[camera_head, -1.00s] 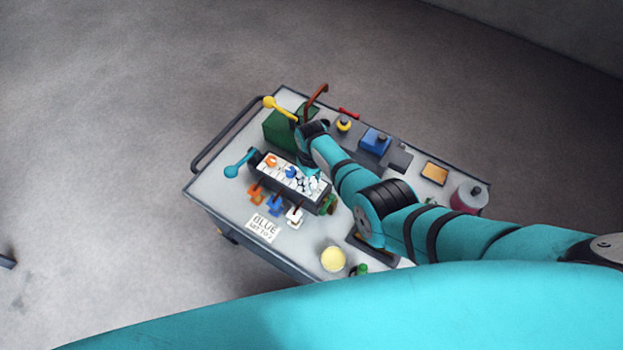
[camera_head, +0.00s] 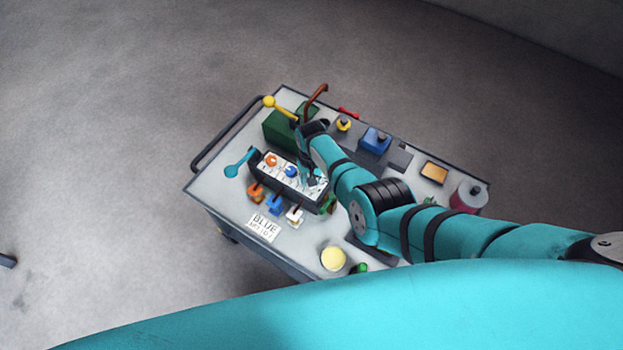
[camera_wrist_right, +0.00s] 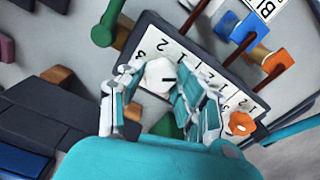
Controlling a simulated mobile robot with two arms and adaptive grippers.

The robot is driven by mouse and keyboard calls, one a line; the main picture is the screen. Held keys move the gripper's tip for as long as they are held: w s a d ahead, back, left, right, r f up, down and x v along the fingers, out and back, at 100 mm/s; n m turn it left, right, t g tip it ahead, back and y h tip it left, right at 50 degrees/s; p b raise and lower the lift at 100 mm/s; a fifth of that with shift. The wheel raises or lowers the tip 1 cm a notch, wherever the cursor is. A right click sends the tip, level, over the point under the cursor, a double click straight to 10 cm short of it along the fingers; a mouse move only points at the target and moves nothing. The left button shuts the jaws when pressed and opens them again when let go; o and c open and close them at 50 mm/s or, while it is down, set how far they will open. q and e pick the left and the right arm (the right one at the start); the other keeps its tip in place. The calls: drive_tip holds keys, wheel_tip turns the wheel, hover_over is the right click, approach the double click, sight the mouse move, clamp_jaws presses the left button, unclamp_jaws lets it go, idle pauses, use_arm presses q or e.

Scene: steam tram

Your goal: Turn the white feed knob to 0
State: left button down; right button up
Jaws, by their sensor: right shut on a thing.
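The white feed knob (camera_wrist_right: 158,75) sits on the white scale panel (camera_wrist_right: 211,80) of the dark box, in the right wrist view. A short black mark on it points to the right of that picture. The printed digits 3, 2 and 1 run beside it. My right gripper (camera_wrist_right: 160,88) has its fingers on both sides of the knob and is shut on it. In the head view my right gripper (camera_head: 314,179) is at the box's right end and hides most of the knob. The card (camera_head: 265,227) in front reads BLUE; its smaller line is unclear. My left gripper is not in view.
An orange knob (camera_head: 271,160) and a blue knob (camera_head: 291,171) share the panel. Orange (camera_head: 256,192), blue (camera_head: 274,205) and white (camera_head: 294,215) handles stick out in front. A teal lever (camera_head: 238,165) stands left, a green block (camera_head: 280,130) behind.

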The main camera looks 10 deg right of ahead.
drive_tip(key=m, duration=0.7)
drive_tip(key=shift+w, duration=0.1)
idle(0.6)
drive_tip(key=o, duration=1.1)
drive_tip(key=shift+o, duration=0.2)
